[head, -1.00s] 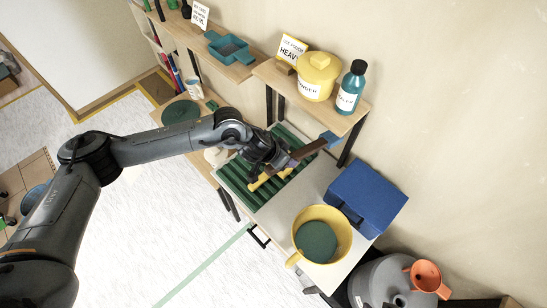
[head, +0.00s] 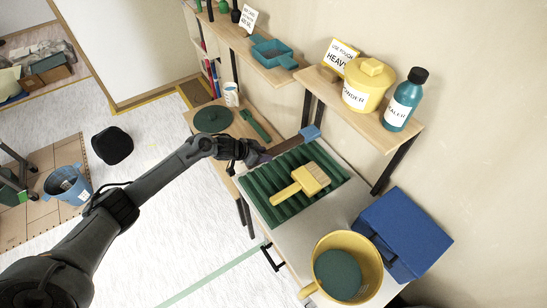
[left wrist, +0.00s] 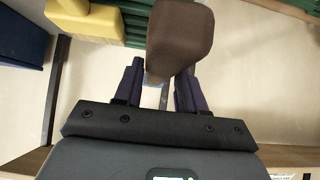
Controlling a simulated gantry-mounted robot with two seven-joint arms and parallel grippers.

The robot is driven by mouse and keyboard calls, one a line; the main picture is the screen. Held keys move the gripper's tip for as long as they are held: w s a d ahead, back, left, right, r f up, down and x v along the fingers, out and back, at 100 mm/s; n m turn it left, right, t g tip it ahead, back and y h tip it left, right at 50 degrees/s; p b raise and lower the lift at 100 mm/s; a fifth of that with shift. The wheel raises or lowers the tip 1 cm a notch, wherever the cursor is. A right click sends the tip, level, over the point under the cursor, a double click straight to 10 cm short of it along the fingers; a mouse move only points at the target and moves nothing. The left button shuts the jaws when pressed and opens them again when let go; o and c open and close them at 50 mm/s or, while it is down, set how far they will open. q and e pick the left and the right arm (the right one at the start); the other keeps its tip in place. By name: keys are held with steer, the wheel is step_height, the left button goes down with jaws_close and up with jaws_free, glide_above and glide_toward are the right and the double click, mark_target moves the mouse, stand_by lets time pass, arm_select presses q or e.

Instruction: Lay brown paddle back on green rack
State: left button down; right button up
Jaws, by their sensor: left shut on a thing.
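My left gripper (head: 256,156) is shut on the brown paddle (head: 284,147), at the back left edge of the green rack (head: 259,187). The paddle is a long brown bar with a blue end (head: 310,132), pointing right along the rack's back edge. In the left wrist view the brown paddle (left wrist: 180,38) is a blunt block between the two dark fingers. It appears raised; I cannot tell whether it touches the rack. My right gripper is not in view.
A yellow bucket (head: 361,247) and a blue box (head: 405,232) stand right of the rack. A green round lid (head: 212,119) lies on the left table.

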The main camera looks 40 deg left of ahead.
arm_select(q)
steer(key=shift+a, duration=0.1)
stand_by(0.4)
steer(key=shift+r+p, duration=0.1)
steer(key=shift+p, duration=0.3)
steer(key=shift+f+b, duration=2.65)
steer(key=shift+f, duration=1.3)
steer(key=shift+f+b, duration=0.5)
steer(key=shift+f, duration=0.2)
steer(key=c, duration=0.6)
jaws_free()
steer(key=shift+o, duration=0.2)
steer(key=shift+s, duration=0.1)
steer(key=p+v, duration=0.2)
steer(key=v, duration=0.8)
steer(key=shift+s+r, duration=0.2)
steer(key=shift+r, duration=0.15)
